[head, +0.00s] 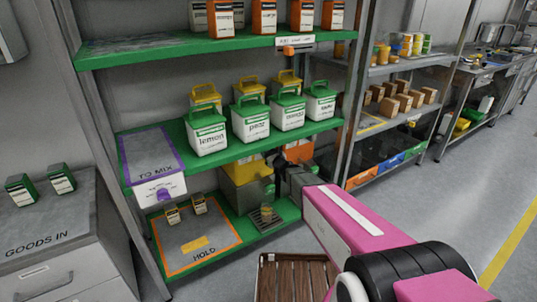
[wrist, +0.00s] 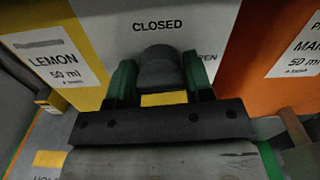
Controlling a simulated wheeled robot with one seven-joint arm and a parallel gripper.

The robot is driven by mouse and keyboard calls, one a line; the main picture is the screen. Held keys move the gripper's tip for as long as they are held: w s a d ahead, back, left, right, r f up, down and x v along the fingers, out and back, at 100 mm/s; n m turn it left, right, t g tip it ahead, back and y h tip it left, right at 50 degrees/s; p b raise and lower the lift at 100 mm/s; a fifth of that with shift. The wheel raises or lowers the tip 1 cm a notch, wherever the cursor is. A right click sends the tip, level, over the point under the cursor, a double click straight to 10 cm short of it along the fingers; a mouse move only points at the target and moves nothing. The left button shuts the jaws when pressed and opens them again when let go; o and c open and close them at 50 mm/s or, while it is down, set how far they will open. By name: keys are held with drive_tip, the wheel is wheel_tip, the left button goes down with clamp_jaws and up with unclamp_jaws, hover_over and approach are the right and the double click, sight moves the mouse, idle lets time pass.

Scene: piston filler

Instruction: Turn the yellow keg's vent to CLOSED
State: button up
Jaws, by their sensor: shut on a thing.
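The yellow keg (head: 246,168) stands on the lower green shelf in the head view. In the wrist view its yellow front (wrist: 85,95) carries a "LEMON 50 ml" label (wrist: 55,65). A pale panel (wrist: 190,20) beside the label reads "CLOSED" above a dark rounded vent knob (wrist: 158,68). Part of a second word, "PEN", shows to the knob's right. My gripper (wrist: 158,85) is shut on the knob, one green-padded finger on each side. The knob's pointing direction is unclear. In the head view my gripper (head: 282,178) is partly hidden by my arm.
An orange keg (head: 299,152) stands close on the right; its orange face (wrist: 263,65) also shows in the wrist view. A HOLD mat (head: 188,243) with small packs lies to the left. The middle shelf (head: 190,163) with several tubs is close above.

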drive_tip(key=n, duration=0.8)
drive_tip(key=shift+s+a+f+n, duration=0.1)
drive_tip(key=shift+n, duration=0.3)
drive_tip(key=n, duration=0.4)
drive_tip(key=shift+n, duration=0.3)
drive_tip(key=shift+f+n, duration=0.15)
drive_tip(key=shift+n, duration=1.45)
drive_tip(key=o, duration=0.9)
drive_tip(key=shift+s, duration=0.15)
drive_tip(key=v, duration=1)
drive_tip(key=shift+s+d, duration=0.2)
drive_tip(key=shift+d, duration=0.05)
